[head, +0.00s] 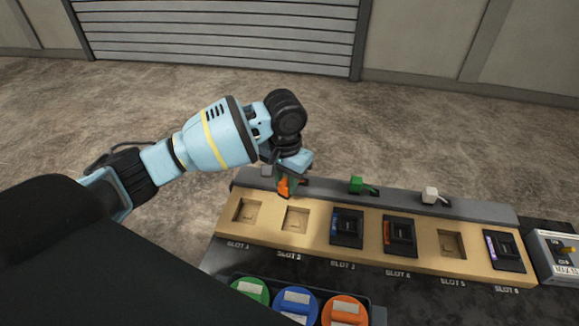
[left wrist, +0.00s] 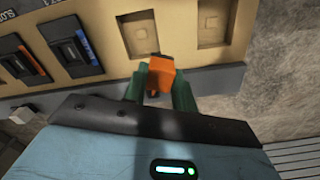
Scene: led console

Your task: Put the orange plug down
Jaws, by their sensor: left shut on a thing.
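The orange plug (head: 284,187) is between the fingers of my left gripper (head: 288,180), above the left part of the grey rail (head: 330,188) behind the slot board. In the left wrist view the orange plug (left wrist: 161,72) sits between the two green fingers (left wrist: 160,88), which are shut on it. Whether the plug touches the rail or the board cannot be told. A green plug (head: 356,185) and a white plug (head: 430,195) stand on the rail to the right. My right gripper is not in view.
The tan slot board (head: 275,240) has dark modules in slots 3 (head: 347,228), 4 (head: 399,235) and 6 (head: 504,250); slots 1, 2 and 5 are empty. Green, blue and orange round buttons (head: 345,311) lie in front. A grey switch box (head: 556,257) stands at the right end.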

